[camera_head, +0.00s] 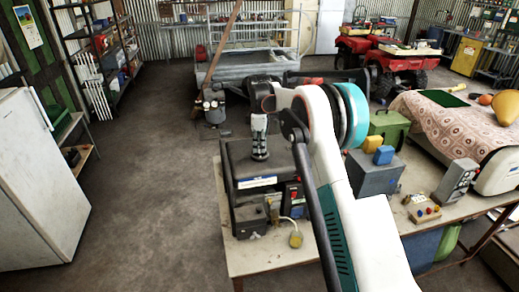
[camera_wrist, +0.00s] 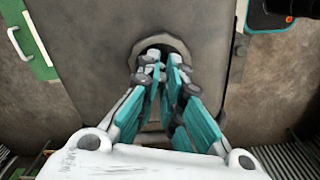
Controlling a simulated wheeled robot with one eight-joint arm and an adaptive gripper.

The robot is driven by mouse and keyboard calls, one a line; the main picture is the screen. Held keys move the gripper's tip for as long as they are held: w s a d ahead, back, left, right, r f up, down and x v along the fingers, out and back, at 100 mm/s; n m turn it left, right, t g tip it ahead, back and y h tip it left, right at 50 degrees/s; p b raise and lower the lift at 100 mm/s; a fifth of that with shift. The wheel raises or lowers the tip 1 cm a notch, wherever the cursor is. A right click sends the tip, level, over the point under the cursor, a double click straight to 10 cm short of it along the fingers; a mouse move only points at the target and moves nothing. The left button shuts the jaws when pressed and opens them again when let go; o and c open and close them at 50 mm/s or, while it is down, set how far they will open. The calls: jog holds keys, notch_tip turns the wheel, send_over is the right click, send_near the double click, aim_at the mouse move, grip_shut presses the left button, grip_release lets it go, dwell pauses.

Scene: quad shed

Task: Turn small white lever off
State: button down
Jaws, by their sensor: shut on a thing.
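My gripper (camera_wrist: 160,80) shows in the wrist view, its teal fingers close together at a round grey ring (camera_wrist: 186,52) set in a flat grey surface (camera_wrist: 105,60). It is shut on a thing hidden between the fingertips. I cannot make out the small white lever in either view; the fingers cover the middle of the ring. In the head view my arm reaches over the bench to a dark grey machine (camera_head: 270,172), where I cannot clearly make out the fingers.
A white fridge (camera_head: 40,170) stands at the left. The floor (camera_head: 140,200) between is clear.

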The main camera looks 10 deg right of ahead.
jog(key=m+b, duration=0.1)
jog(key=m, duration=0.2)
jog(key=shift+m+b, duration=0.35)
jog(key=shift+m, duration=0.05)
jog(key=m+b, duration=0.1)
jog(key=m, duration=0.2)
jog(key=shift+m, duration=0.3)
jog(key=m+b, duration=0.1)
jog(key=m, duration=0.5)
jog(key=shift+m+b, duration=0.3)
jog(key=shift+r, duration=0.1)
jog(key=c, duration=1)
grip_release()
jog(key=shift+c, duration=0.2)
